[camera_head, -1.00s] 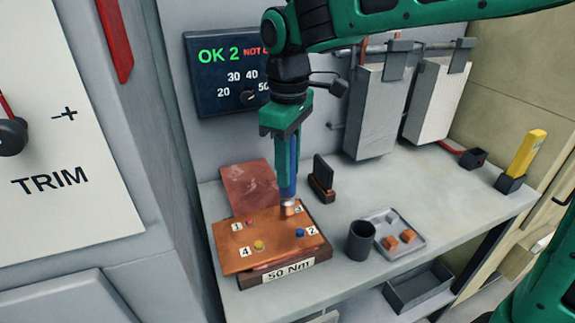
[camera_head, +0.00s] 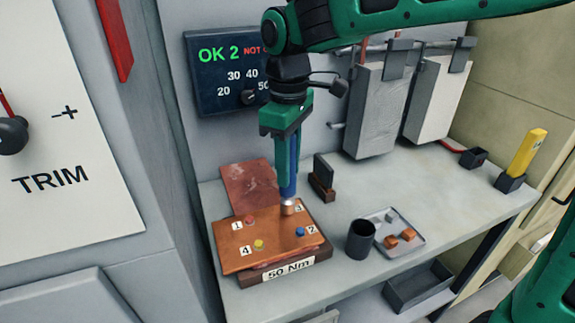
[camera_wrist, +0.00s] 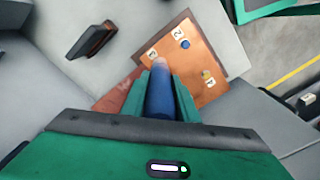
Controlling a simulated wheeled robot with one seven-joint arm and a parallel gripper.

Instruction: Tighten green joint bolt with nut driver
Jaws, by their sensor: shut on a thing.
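My gripper (camera_head: 287,135) is shut on the blue nut driver (camera_head: 287,176), which hangs upright below it. In the wrist view the blue driver (camera_wrist: 160,92) runs between my green fingers. The driver's copper-coloured socket (camera_head: 288,208) is down at the position marked 3 on the copper plate (camera_head: 240,263). It covers the bolt there, so the green bolt cannot be seen, nor whether the socket is seated. A red bolt (camera_head: 249,219) by 1, a blue bolt (camera_head: 300,231) by 2 and a yellow bolt (camera_head: 258,244) by 4 are visible. The block's front reads 50 Nm.
A dark display (camera_head: 225,75) on the wall reads OK 2, with a partly hidden red NOT beside it. A dark cup (camera_head: 361,240) and a grey tray (camera_head: 410,252) with copper pieces stand right of the plate. A yellow-handled tool (camera_head: 527,153) stands far right. The bench's middle right is clear.

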